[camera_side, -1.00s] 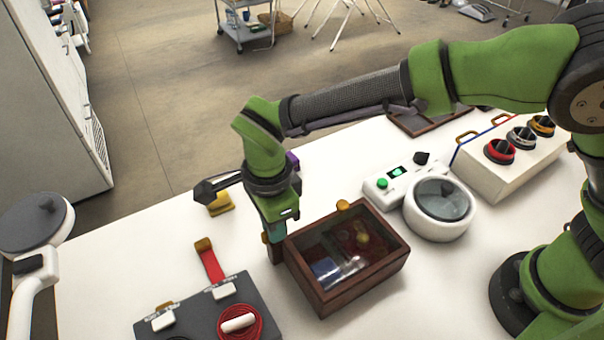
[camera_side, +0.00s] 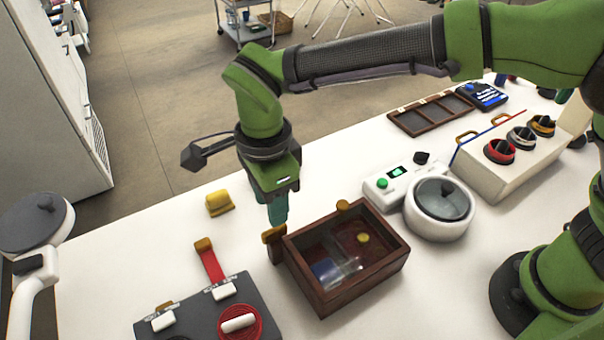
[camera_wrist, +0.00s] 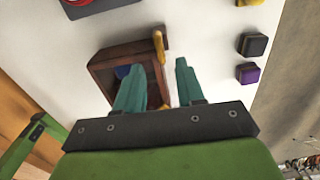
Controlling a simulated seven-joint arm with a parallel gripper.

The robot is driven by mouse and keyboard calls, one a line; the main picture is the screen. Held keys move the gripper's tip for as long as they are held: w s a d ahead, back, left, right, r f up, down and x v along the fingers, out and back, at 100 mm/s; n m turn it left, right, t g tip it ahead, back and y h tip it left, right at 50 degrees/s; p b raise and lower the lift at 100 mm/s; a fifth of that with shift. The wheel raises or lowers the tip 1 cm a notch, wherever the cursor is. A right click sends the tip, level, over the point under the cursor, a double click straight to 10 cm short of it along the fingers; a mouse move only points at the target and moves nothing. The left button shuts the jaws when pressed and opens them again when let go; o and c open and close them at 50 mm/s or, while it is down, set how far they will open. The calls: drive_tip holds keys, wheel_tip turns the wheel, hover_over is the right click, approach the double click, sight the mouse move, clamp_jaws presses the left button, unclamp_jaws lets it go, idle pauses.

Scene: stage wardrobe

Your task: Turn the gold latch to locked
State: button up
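A gold latch (camera_side: 273,234) is a short bar on top of a small dark wooden post at the near left end of a wooden box (camera_side: 347,287). In the wrist view the latch (camera_wrist: 158,47) shows as a narrow gold strip by the box's edge (camera_wrist: 113,51). I cannot tell whether it is in the locked position. My gripper (camera_side: 279,223) has teal fingers and points down just above and behind the latch. In the wrist view my gripper (camera_wrist: 159,66) has its fingers apart with nothing held. The latch lies between them in that picture; contact cannot be told.
A second gold piece (camera_side: 343,205) sits at the box's back edge. A white device with a round bowl (camera_side: 438,210) stands to the right. A yellow block (camera_side: 219,203) and a grey panel with a red ring (camera_side: 240,322) lie to the left. The table behind the box is fairly clear.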

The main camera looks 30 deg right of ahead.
wheel_tip(320, 180, up, 11)
drive_tip(key=shift+f, duration=0.2)
idle(0.3)
drive_tip(key=s+d+n+t, duration=0.2)
drive_tip(key=s+d+n, duration=0.1)
drive_tip(key=d, duration=0.7)
drive_tip(key=s+d+n+t+y, duration=0.1)
drive_tip(key=s+d+n+t, duration=0.2)
drive_tip(key=d+n, duration=0.3)
drive_tip(key=s+d+n+t+y, duration=0.1)
drive_tip(key=d+n, duration=0.4)
drive_tip(key=d, duration=1)
drive_tip(key=shift+s+d+f+t, duration=0.15)
drive_tip(key=shift+s+f+t, duration=0.25)
drive_tip(key=shift+s+t, duration=0.55)
drive_tip(key=shift+s+g, duration=0.25)
